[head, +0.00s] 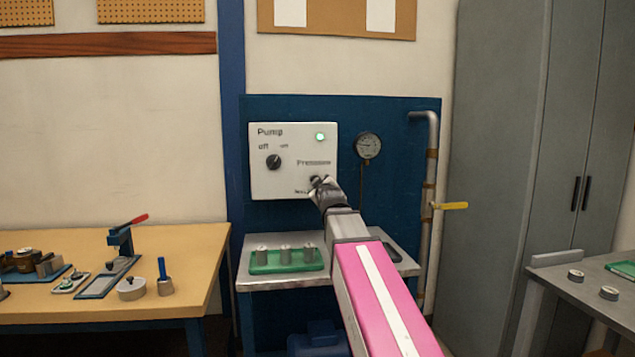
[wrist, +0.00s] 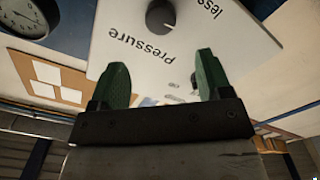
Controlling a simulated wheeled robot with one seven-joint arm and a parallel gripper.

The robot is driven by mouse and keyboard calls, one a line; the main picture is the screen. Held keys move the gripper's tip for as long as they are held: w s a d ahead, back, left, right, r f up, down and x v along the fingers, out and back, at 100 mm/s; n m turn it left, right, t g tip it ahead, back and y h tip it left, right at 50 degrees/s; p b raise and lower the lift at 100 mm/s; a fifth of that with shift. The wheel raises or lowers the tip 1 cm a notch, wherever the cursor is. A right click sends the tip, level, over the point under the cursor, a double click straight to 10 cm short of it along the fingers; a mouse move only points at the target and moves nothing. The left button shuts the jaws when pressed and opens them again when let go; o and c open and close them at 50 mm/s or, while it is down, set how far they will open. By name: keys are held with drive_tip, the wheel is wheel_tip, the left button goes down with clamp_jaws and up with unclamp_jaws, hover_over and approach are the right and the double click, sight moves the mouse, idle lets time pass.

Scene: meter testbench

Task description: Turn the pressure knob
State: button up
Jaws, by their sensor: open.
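The white pump panel (head: 290,145) hangs on a blue board in the head view. Its Pressure label shows there, and my gripper (head: 318,182) is just below that label, covering the pressure knob. In the wrist view the panel (wrist: 125,45) is upside down. The dark round pressure knob (wrist: 160,15) is at the top edge, partly cut off, with a light pointer mark and the word "less" beside it. My gripper (wrist: 160,65) is open, its two green fingers apart with nothing between them. The knob lies beyond the fingertips, roughly in line with the gap.
The pump off knob (head: 273,162) and a lit green lamp (head: 320,137) are on the same panel. A pressure gauge (head: 368,146) and a pipe with a yellow lever (head: 450,206) are to the right. A bench with a green tray (head: 288,268) is below.

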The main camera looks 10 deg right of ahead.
drive_tip(key=w, duration=1)
drive_tip(key=shift+w, duration=0.25)
drive_tip(key=c, duration=0.9)
